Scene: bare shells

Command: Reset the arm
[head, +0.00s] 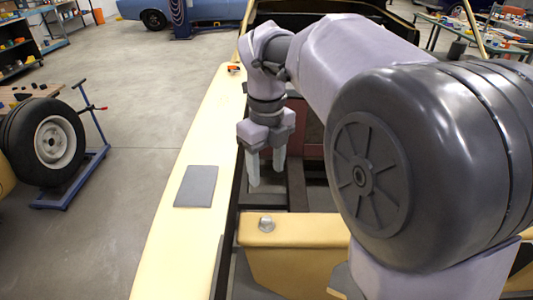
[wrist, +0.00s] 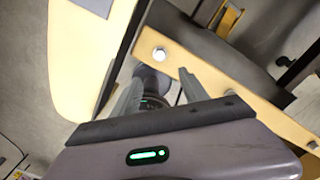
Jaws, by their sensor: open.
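My gripper (head: 266,172) hangs fingers down at the end of my arm in the head view, over the dark open inside of a yellow car shell (head: 185,232). Its two pale fingers are apart, with nothing seen between them. In the wrist view the open fingers (wrist: 160,80) point toward the yellow frame parts. A bolt head (head: 265,224) sits on the yellow crossbeam (head: 300,232), nearer than the gripper. A bolt head also shows in the wrist view (wrist: 159,54), just beyond the fingers. My arm hides part of the shell's right side.
A flat grey pad (head: 195,186) lies on the shell's left ledge, and a small orange and black object (head: 234,68) sits farther along it. A wheel (head: 54,143) on a blue stand is at the left. Grey floor (head: 140,110) lies clear between.

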